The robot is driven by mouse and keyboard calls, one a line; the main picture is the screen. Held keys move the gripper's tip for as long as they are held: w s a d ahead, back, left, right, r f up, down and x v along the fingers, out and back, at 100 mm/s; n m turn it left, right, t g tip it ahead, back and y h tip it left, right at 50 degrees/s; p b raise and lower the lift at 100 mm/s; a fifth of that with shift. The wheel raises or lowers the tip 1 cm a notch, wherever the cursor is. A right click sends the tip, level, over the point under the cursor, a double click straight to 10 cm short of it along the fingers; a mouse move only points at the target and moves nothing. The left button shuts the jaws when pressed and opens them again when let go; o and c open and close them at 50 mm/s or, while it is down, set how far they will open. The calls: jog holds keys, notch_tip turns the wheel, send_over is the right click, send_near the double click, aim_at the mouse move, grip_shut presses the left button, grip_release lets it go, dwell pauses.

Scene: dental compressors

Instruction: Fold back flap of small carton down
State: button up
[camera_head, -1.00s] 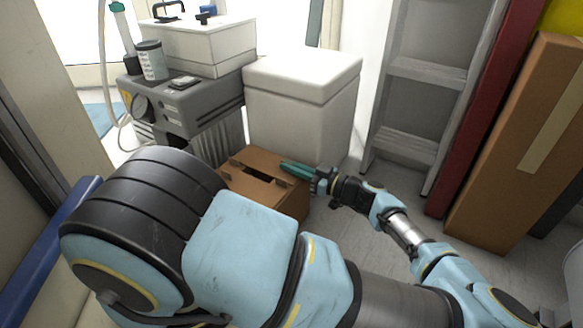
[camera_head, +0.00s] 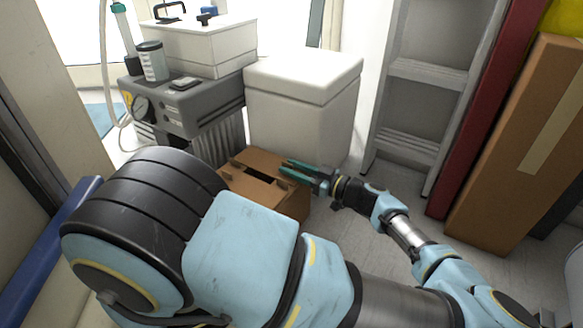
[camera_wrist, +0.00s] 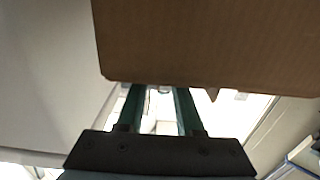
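The small brown carton (camera_head: 245,187) stands on the floor in front of the white box-shaped cabinet. A dark gap shows between its flaps on top. My gripper (camera_head: 292,170) is at the carton's upper right, with its green fingers pointing left over the top's right edge. In the wrist view a broad cardboard panel (camera_wrist: 200,45) fills the upper middle, and the fingers (camera_wrist: 160,100) end at its lower edge. The fingers are apart with nothing visible between them. Their tips seem hidden by the cardboard. I cannot tell whether they touch it, or which panel it is.
The white cabinet (camera_head: 300,105) stands close behind the carton. The grey compressor (camera_head: 185,105) stands to the left. A ladder (camera_head: 420,90) and a tall cardboard box (camera_head: 520,150) lean at the right. Some floor (camera_head: 375,235) is clear right of the carton.

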jog(key=p+v, duration=0.2)
jog(key=v, duration=0.5)
dwell(0.3)
